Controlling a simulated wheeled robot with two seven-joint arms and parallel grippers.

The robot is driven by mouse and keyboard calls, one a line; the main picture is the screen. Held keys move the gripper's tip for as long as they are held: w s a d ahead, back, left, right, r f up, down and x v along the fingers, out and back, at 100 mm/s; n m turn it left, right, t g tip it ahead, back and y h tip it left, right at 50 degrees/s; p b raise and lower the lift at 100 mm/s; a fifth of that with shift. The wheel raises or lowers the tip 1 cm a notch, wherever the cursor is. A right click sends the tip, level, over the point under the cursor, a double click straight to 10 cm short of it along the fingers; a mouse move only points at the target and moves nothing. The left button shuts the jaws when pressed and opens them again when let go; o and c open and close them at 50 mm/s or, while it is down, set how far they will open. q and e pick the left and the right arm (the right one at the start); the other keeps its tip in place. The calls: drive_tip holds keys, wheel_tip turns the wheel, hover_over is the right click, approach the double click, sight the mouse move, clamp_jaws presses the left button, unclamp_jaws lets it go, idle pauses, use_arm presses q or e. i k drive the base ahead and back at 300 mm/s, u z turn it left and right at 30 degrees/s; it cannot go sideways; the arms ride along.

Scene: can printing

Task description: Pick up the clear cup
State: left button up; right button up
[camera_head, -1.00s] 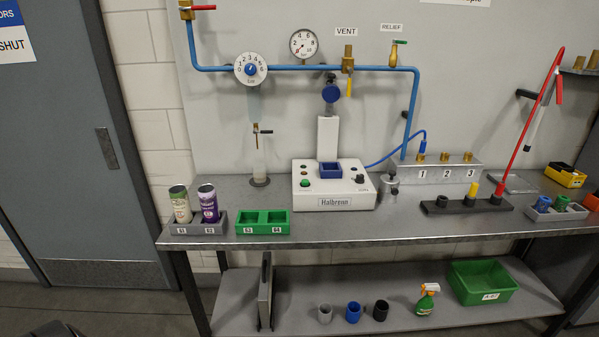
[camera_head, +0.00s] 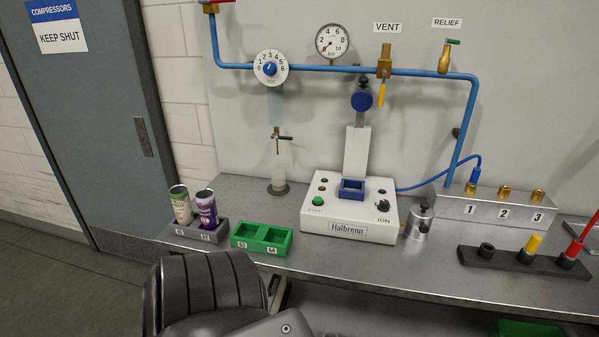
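The clear cup (camera_head: 281,171) looks like a pale, see-through cylinder. It stands upright on a dark round base (camera_head: 278,189) at the back of the bench, below a small brass tap (camera_head: 277,134). Its rim is faint against the pale wall. A dark ribbed part of my own arm shows at the bottom left, in front of the bench edge. No fingertips of either gripper show, so neither gripper is seen at the cup.
Two cans (camera_head: 181,204) (camera_head: 206,208) stand in a grey holder (camera_head: 186,232), left of a green two-slot tray (camera_head: 263,248). The white Halbrenn machine (camera_head: 350,228) stands right of the cup. A dark rack (camera_head: 520,263) lies farther right. Bare bench lies around the cup's base.

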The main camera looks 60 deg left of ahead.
sight(279, 180)
drive_tip(key=u, duration=0.45)
drive_tip(key=i, duration=0.7)
drive_tip(key=u, duration=0.7)
